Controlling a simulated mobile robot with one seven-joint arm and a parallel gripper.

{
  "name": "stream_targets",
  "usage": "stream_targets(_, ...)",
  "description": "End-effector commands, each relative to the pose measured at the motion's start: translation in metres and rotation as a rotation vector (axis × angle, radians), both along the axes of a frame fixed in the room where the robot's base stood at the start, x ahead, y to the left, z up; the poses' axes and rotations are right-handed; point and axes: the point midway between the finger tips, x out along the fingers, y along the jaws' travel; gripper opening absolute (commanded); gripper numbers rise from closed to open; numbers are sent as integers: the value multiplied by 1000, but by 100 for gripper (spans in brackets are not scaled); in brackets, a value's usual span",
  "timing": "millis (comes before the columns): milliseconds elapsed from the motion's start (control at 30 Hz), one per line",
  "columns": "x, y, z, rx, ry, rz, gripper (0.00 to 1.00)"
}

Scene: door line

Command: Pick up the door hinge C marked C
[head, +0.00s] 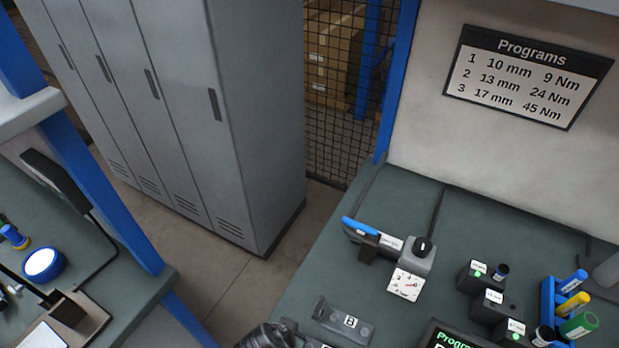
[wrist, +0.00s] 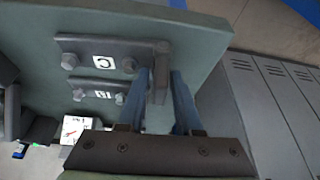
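The door hinge C (wrist: 85,48) is a dark grey plate with a white label marked C and an upright leaf at its right end. In the wrist view it lies on the green bench top near its edge. My gripper (wrist: 163,76) is open, with one blue finger on each side of the upright leaf. I cannot tell whether either finger touches it. In the head view hinge C is mostly cut off by the bottom edge.
A similar hinge marked B (wrist: 88,88) lies beside hinge C; it also shows in the head view (head: 333,317). Grey lockers (head: 250,120) stand beyond an aisle.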

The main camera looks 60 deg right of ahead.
Motion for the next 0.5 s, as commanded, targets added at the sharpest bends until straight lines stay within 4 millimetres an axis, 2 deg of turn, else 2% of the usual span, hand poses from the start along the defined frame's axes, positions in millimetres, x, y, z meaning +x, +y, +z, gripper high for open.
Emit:
stream_targets(100,0,0,0,0,0,0,32)
stream_targets(267,0,0,0,0,0,0,3)
stream_targets(300,0,0,1,0,0,0,0)
stream_targets(500,0,0,1,0,0,0,0)
